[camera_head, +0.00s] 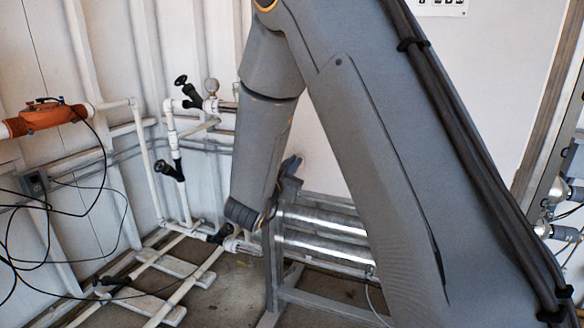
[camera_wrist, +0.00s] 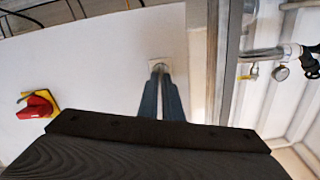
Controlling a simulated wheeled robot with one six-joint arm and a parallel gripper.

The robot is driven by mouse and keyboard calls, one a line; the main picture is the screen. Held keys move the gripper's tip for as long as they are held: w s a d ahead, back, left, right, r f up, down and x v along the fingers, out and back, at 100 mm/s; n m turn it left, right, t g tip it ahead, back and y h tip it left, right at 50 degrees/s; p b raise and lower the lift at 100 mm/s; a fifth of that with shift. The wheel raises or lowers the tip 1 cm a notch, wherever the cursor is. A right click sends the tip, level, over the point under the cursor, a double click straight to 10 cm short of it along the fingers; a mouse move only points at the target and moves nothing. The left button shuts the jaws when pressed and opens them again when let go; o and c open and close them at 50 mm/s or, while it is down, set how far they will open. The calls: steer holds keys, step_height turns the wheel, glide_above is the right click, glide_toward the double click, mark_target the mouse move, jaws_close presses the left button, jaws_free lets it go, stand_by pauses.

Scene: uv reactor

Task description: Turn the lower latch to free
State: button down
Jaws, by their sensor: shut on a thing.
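In the wrist view, the two blue-grey fingers of my gripper (camera_wrist: 160,88) reach forward and come close together at their tips. They are shut on a small metal piece at a pale square plate (camera_wrist: 154,64), which I take to be the lower latch. Most of it is hidden by the fingertips, so its turn angle cannot be told. In the head view, my arm hides the latch and most of the gripper, beside the metal frame with shiny horizontal tubes (camera_head: 325,238).
A red handle on a yellow plate (camera_wrist: 38,103) is at the wrist view's left. A pressure gauge (camera_wrist: 282,73) and pipe are at its right. In the head view, white pipes (camera_head: 150,165), black valves (camera_head: 170,170) and an orange device (camera_head: 45,117) with loose cables fill the left.

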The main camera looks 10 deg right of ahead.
steer(key=m+b, duration=0.4)
steer(key=m, duration=0.1)
steer(key=m+b, duration=0.4)
steer(key=f+m+b, duration=0.1)
steer(key=m+b, duration=0.3)
steer(key=m, duration=0.1)
steer(key=shift+s+d+f+m+b, duration=0.1)
steer(key=shift+s+d+m+b, duration=0.1)
steer(key=shift+d+m+b, duration=0.15)
stand_by(0.3)
steer(key=c, duration=1.9)
jaws_free()
steer(key=shift+c, duration=0.2)
steer(key=shift+a, duration=0.1)
steer(key=v, duration=0.7)
steer(key=shift+s+a, duration=0.2)
steer(key=shift+s, duration=0.1)
